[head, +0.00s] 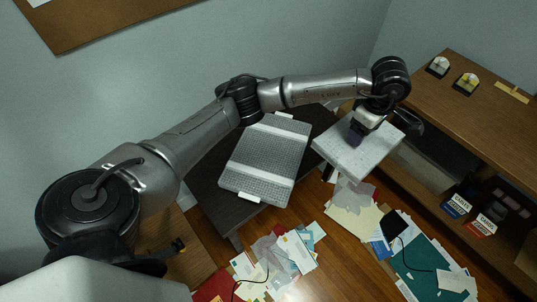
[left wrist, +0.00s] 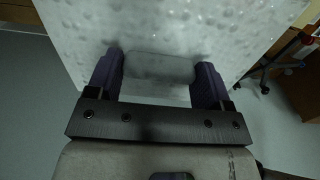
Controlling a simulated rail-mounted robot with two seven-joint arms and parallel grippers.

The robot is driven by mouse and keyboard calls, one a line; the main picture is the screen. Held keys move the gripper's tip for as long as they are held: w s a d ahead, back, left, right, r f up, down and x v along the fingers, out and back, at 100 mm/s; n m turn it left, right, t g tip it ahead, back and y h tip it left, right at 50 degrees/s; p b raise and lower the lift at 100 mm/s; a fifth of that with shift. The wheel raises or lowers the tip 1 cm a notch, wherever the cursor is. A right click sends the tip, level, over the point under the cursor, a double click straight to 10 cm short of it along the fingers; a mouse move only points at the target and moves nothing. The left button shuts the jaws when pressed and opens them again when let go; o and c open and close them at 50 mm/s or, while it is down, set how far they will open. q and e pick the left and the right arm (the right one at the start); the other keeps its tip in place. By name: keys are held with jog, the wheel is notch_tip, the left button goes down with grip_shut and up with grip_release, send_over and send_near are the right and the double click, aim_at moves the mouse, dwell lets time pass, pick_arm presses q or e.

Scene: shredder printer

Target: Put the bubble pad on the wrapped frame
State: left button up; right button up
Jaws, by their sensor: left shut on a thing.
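The bubble pad (head: 335,150) is a pale, thick square slab, held out to the right of the dark table. My left gripper (head: 357,130) is over its top face and shut on it. In the left wrist view the pad (left wrist: 240,30) shows a bubbled surface, and the two purple fingers of the gripper (left wrist: 158,82) stand either side of a grey tab on it. The wrapped frame (head: 252,172) is a grey, bubble-textured flat piece with pale bands across it, lying on the dark table left of the pad. My right gripper is not in view.
The dark table (head: 212,205) carries the frame. Loose papers and folders (head: 355,215) litter the wooden floor in front. A wooden shelf unit (head: 500,120) stands at right, with two small dispensers (head: 466,83) on top and cartons (head: 482,226) below.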

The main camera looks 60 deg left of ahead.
pick_arm(q)
jog(key=w+a+f+n, duration=0.1)
jog(key=a+f+n, duration=0.1)
jog(key=n, duration=0.1)
jog(key=w+a+f+n+b, duration=0.1)
jog(key=f+n, duration=0.1)
jog(key=n, duration=0.1)
jog(key=w+a+f+n+b, duration=0.1)
jog(key=a+f+n, duration=0.1)
jog(key=n, duration=0.2)
jog(key=shift+a+f, duration=0.2)
jog(key=shift+a, duration=0.15)
jog(key=a+f+n+b, duration=0.7)
jog(key=a+f+n, duration=0.95)
jog(key=n, duration=0.85)
jog(key=b, duration=0.3)
send_near(282, 156)
notch_tip(282, 156, down, 4)
jog(key=b, duration=0.2)
jog(key=shift+w+r+n+b, duration=0.1)
jog(key=shift+w+n+b, duration=0.05)
jog(key=shift+n+b, duration=0.2)
jog(key=o, duration=0.9)
